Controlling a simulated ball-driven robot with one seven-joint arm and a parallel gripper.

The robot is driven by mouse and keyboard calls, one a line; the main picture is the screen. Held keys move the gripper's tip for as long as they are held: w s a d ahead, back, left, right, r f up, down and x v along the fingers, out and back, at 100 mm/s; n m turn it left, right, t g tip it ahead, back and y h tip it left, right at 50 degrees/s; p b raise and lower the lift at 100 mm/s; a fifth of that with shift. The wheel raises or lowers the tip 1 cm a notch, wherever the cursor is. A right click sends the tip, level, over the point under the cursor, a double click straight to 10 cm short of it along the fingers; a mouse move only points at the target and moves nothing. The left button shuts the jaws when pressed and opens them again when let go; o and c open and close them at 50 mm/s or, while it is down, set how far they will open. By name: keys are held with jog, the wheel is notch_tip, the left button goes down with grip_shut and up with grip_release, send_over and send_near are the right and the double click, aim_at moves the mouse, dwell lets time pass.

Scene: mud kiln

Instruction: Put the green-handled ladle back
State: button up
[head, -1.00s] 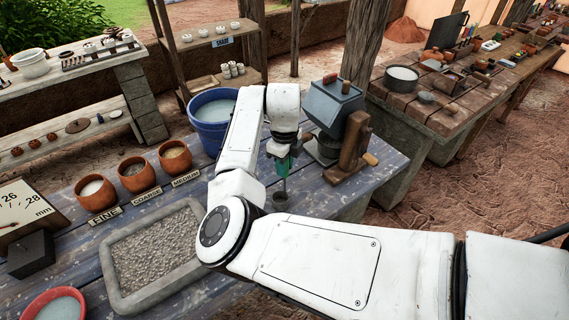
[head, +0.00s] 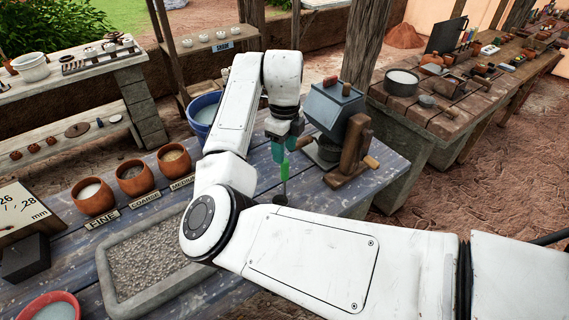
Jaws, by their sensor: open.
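The green-handled ladle (head: 285,168) stands roughly upright at the right part of the blue-grey table, left of the grey-and-wood device. Its lower end meets a small dark round piece (head: 281,198); I cannot tell whether that is its bowl or a holder. My gripper (head: 283,146) is open, pointing down just above the top of the green handle. The fingers partly hide the handle's top, and I cannot tell whether they touch it.
A grey-and-wood device (head: 338,125) stands close on the right. A blue bucket (head: 203,110) is behind my arm. Several clay pots (head: 134,178) and a stone tray of gravel (head: 150,262) stand to the left. Bare table (head: 310,195) lies around the ladle.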

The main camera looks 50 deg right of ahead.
jog(key=shift+r+b, duration=0.35)
jog(key=shift+r, duration=2.05)
jog(key=s+d+f+n+h, duration=0.3)
jog(key=s+f+n+h, duration=0.2)
jog(key=s+f+n, duration=0.85)
jog(key=s+a+f+n+y, duration=0.1)
jog(key=s+a+f+n, duration=0.2)
jog(key=a+n, duration=0.4)
jog(key=s+a+f+n+y, duration=0.2)
jog(key=s+a+f+n, duration=0.1)
jog(key=s+a+n, duration=0.3)
jog(key=s+a+f+n+t+y, duration=0.1)
jog(key=s+a+f+n, duration=0.2)
jog(key=a+n, duration=0.4)
jog(key=shift+s+a+f+n+y, duration=0.3)
jog(key=shift+s+f+n+y, duration=0.1)
jog(key=shift+s, duration=0.25)
